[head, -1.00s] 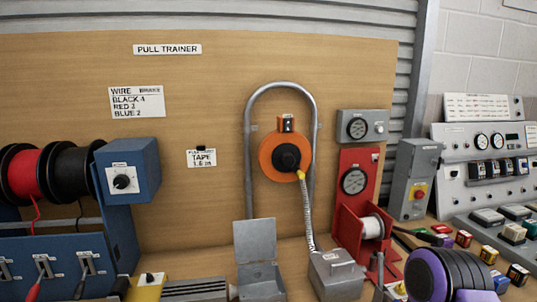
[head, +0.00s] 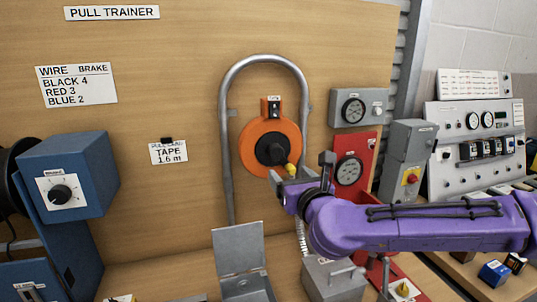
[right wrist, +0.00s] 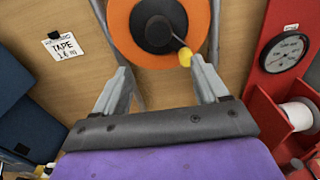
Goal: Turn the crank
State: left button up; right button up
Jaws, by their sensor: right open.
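The crank is on an orange reel (head: 255,137) with a black hub (head: 270,151), mounted inside a grey bent pipe on the wooden board. Its yellow knob (head: 290,169) sits below and right of the hub. My right gripper (head: 280,180) is open just below the knob. In the right wrist view, the knob (right wrist: 185,57) lies between the two spread fingers of my right gripper (right wrist: 160,68), closer to the right finger. I cannot tell whether they touch. My left gripper is out of view.
The grey pipe (head: 227,150) arches around the reel. A red panel with a gauge (head: 349,170) and grey boxes stand close on the right. A blue box with a dial (head: 62,193) is at the left. An open grey box (head: 240,250) sits below.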

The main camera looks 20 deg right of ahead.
aim_at(278, 153)
jog(key=shift+m, duration=0.5)
jog(key=w+p, duration=0.1)
jog(key=w, duration=0.2)
jog(key=w+r+p, duration=0.1)
jog(key=w, duration=0.2)
jog(key=w+r+p, duration=0.1)
jog(key=w+p, duration=0.1)
jog(key=w, duration=0.1)
jog(key=shift+w+a, duration=0.1)
jog(key=shift+w, duration=0.25)
jog(key=shift+w+f, duration=0.15)
jog(key=shift+w, duration=0.15)
jog(key=shift+d, duration=0.2)
jog(key=shift+s, duration=0.1)
